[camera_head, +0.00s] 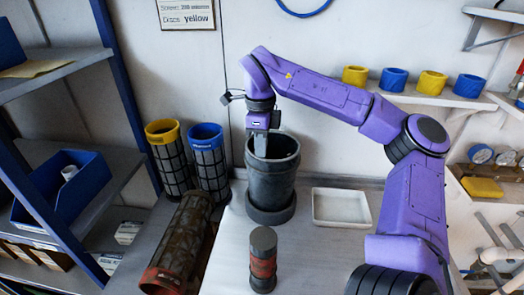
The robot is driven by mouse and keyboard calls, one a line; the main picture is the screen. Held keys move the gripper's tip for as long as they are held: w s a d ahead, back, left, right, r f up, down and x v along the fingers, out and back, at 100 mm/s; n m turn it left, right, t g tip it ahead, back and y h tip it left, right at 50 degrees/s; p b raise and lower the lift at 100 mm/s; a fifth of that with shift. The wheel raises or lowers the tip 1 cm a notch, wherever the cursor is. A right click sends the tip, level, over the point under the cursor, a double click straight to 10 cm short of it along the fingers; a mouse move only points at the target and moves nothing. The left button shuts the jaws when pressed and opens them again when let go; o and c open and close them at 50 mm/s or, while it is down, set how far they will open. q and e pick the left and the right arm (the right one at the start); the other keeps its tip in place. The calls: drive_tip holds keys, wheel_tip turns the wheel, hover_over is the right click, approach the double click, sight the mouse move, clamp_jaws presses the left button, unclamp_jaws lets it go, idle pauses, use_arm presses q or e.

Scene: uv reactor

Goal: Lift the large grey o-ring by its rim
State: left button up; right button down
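A dark grey, open-topped round vessel (271,179) stands upright on the table at the middle. A thick grey ring (271,212) goes around its foot; I cannot tell whether it is the large grey o-ring or part of the vessel. No other large grey o-ring can be made out. My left gripper is not in view.
A short grey-and-red cylinder (263,262) stands in front. A large brown mesh cylinder (178,245) lies at left, with yellow-topped (170,160) and blue-topped (208,165) mesh cylinders behind. An empty white tray (341,207) is right of the vessel. A shelf (105,55) bounds the left.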

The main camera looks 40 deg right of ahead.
drive_tip(key=s+a+r+b, duration=0.3)
drive_tip(key=a+r, duration=0.8)
drive_tip(key=a, duration=0.3)
drive_tip(key=shift+r, duration=0.25)
drive_tip(key=c, duration=1.8)
unclamp_jaws()
drive_tip(key=shift+d, duration=0.1)
drive_tip(key=o, duration=1.4)
